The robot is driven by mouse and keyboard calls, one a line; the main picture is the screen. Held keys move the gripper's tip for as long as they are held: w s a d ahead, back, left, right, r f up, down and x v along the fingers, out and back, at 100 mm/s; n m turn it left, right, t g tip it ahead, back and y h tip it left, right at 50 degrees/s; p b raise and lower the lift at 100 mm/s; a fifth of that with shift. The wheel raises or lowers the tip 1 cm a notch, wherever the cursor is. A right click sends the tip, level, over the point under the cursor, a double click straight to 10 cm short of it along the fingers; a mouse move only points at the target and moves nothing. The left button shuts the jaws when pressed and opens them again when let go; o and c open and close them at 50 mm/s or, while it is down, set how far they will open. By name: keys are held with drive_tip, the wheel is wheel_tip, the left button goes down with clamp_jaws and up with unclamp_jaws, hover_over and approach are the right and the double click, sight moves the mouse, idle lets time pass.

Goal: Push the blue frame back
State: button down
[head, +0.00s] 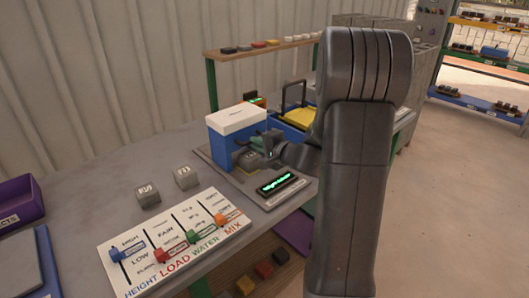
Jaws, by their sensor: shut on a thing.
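A blue frame (222,154) with a white block-like top (237,119) stands on a grey base plate on the workbench, near the middle of the head view. My gripper (263,149) is at the right front side of the blue frame, low down. It is shut, apparently on a part of the frame, but the jaws are small and dark here and the exact hold is hard to see. My arm hides what lies to the right of the gripper.
A panel with coloured sliders (174,243) and two grey cubes (186,177) lie in front. A small green-lit display (276,184) sits close below the gripper. A yellow tray (297,118) and a shelf (262,48) with small blocks stand behind. A purple bin (18,203) is at left.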

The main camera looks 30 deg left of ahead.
sight(235, 132)
drive_tip(key=b+x, duration=0.1)
drive_tip(key=x, duration=0.2)
drive_tip(key=b+x, duration=0.1)
drive_tip(key=x, duration=0.3)
drive_tip(key=r+b+x, duration=0.1)
drive_tip(key=x, duration=0.3)
drive_tip(key=shift+s+a, duration=0.1)
drive_tip(key=shift+a, duration=0.15)
drive_tip(key=shift+a+r+b, duration=0.1)
drive_tip(key=shift+r+b, duration=0.1)
drive_tip(key=shift+b, duration=0.1)
drive_tip(key=shift+x, duration=1)
drive_tip(key=shift+w+a+r, duration=0.15)
drive_tip(key=shift+w+a, duration=0.05)
drive_tip(key=c, duration=1.8)
unclamp_jaws()
drive_tip(key=shift+a, duration=0.2)
drive_tip(key=shift+d, duration=0.15)
